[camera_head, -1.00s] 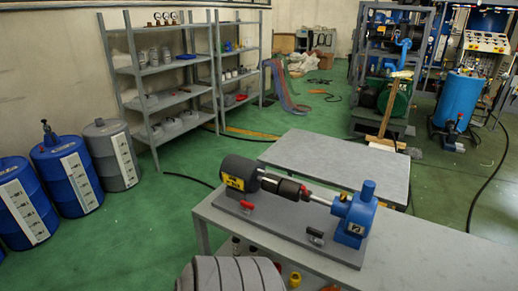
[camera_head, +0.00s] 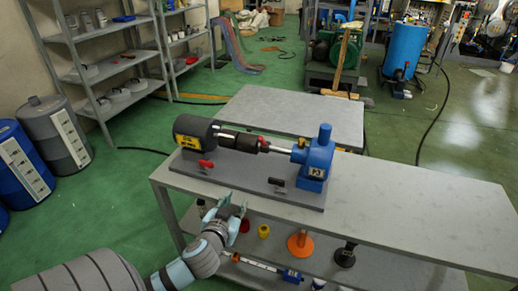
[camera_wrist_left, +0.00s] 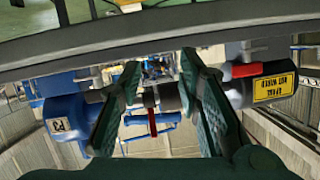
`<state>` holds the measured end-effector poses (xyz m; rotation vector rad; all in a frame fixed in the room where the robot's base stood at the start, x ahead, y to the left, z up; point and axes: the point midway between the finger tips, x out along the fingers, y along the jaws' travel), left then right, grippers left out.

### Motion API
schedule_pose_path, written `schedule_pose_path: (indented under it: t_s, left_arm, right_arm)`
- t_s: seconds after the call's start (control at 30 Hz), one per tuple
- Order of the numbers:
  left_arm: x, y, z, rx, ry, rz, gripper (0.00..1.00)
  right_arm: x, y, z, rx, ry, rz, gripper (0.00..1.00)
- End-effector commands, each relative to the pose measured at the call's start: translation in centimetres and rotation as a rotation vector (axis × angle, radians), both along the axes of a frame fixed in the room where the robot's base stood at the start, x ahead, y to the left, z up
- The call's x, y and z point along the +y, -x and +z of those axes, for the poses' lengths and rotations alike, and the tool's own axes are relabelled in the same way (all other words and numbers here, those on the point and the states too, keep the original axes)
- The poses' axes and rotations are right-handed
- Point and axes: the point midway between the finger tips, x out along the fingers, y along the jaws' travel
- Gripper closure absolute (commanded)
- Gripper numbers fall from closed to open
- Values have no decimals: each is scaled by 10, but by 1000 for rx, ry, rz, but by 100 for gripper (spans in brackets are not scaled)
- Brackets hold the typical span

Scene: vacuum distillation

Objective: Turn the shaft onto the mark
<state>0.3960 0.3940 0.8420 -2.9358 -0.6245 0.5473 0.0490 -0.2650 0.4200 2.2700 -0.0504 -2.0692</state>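The shaft (camera_head: 280,149) runs from the dark grey motor (camera_head: 190,128) with a yellow label to the blue pump (camera_head: 316,160). A black coupling (camera_head: 238,141) sits on it near the motor. A small red piece (camera_head: 262,143) is on the shaft line; a red bar (camera_wrist_left: 152,122) shows between the fingers in the left wrist view. My left gripper (camera_head: 232,203) is open and empty, in front of the bench's near edge, apart from the shaft. In the left wrist view its fingers (camera_wrist_left: 164,105) are spread wide. I cannot make out the mark. My right gripper is out of view.
The machine stands on a dark baseplate (camera_head: 245,190) with a red lever (camera_head: 205,164) and a black lever (camera_head: 277,182) at its front. The bench top (camera_head: 420,205) is clear on the right. A lower shelf holds an orange cone (camera_head: 300,243) and other small items.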

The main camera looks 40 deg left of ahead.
Motion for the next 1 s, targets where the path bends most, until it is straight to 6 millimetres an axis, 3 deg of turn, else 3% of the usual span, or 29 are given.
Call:
schedule_pose_path:
  t_s: [0.03,0.1,0.2,0.37,0.7,0.83,1.0]
  left_arm:
    - [-6,-7,41,-115,1,-15,68]
    - [-12,-15,90,-262,10,-46,68]
    - [-18,-22,121,-362,25,-78,68]
    - [-9,-49,125,-376,29,-80,68]
    - [20,-134,124,-372,32,-81,68]
    - [26,-150,123,-370,32,-81,68]
    - [27,-156,123,-370,30,-83,68]
  right_arm:
    - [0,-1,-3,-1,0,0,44]
    - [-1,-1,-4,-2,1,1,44]
    - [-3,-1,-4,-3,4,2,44]
    - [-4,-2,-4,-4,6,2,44]
    - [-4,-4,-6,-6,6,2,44]
    - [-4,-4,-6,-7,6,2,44]
    - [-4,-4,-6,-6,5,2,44]
